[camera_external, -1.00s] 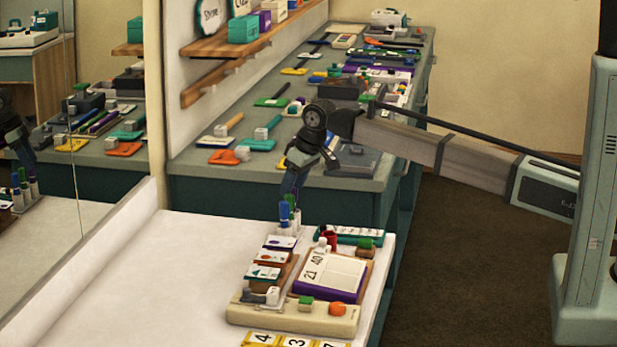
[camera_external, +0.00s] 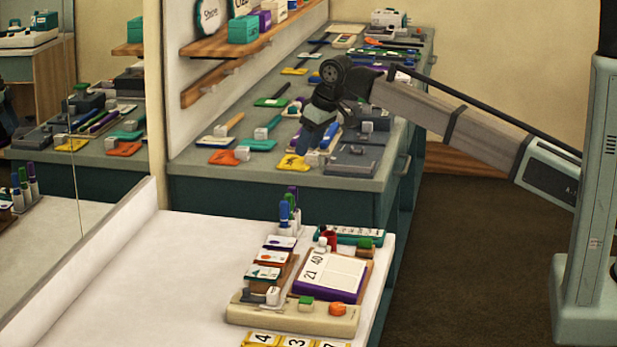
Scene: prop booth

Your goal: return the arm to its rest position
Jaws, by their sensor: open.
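My gripper (camera_external: 302,148) hangs at the end of my arm, pointing down, over the front part of the grey counter. It is open, and I see nothing held in it. It is above and apart from the pens (camera_external: 289,215) that stand upright at the back of the white table (camera_external: 170,270). The fingertips are small and dark against the items on the counter, and my wrist hides part of the counter behind it.
On the white table are a purple-edged board (camera_external: 330,275), a cream box (camera_external: 292,315) with green and orange knobs, and yellow number cards (camera_external: 295,340). The table's left side is clear. A wooden shelf (camera_external: 240,45) and a mirror (camera_external: 80,200) are at left.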

